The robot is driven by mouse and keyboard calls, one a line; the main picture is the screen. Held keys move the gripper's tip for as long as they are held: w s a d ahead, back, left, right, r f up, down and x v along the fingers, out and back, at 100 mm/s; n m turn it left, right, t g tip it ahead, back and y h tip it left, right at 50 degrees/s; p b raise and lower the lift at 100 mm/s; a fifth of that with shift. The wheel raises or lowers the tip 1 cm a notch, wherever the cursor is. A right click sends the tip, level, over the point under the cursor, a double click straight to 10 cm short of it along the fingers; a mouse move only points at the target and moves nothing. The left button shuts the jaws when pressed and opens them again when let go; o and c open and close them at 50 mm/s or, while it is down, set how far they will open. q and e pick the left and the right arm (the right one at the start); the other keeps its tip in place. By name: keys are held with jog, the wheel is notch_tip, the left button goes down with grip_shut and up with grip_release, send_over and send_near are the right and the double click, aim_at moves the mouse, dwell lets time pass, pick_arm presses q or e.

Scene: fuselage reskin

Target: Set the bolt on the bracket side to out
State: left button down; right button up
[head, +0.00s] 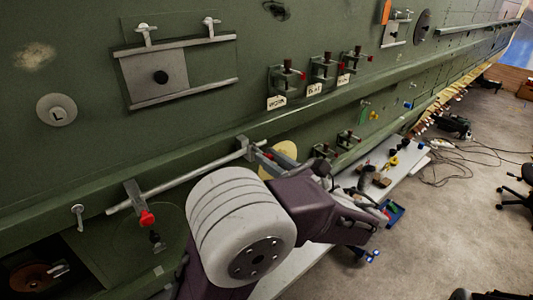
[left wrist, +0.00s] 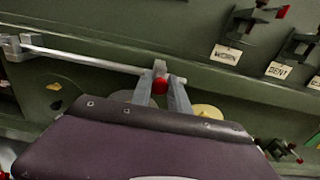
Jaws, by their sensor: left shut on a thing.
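A long grey bolt rod (head: 190,180) runs along the green fuselage, sloping up to the right in the head view; it also crosses the upper left wrist view (left wrist: 95,60). A grey bracket (head: 132,193) holds its left part, with a red knob (head: 147,218) below. My left gripper (head: 262,154) is at the rod's right end. In the left wrist view its two grey fingers (left wrist: 162,84) are shut on a red knob (left wrist: 160,67) by that end. My forearm hides part of the fuselage below. My right gripper is not in view.
Several clamps with red tips and paper tags (head: 277,102) stand on the fuselage above right. A grey plate (head: 158,77) between two rails is at upper left. A white bench (head: 395,180) with loose parts stands behind my arm. Open floor (head: 460,220) lies at right.

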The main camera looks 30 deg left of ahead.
pick_arm(q)
jog(key=shift+d+f, duration=0.1)
jog(key=shift+f, duration=0.05)
jog(key=c, duration=1.3)
grip_release()
jog(key=b+v, duration=0.2)
jog(key=v, duration=0.7)
jog(key=shift+d+b, duration=0.1)
jog(key=shift+b, duration=0.3)
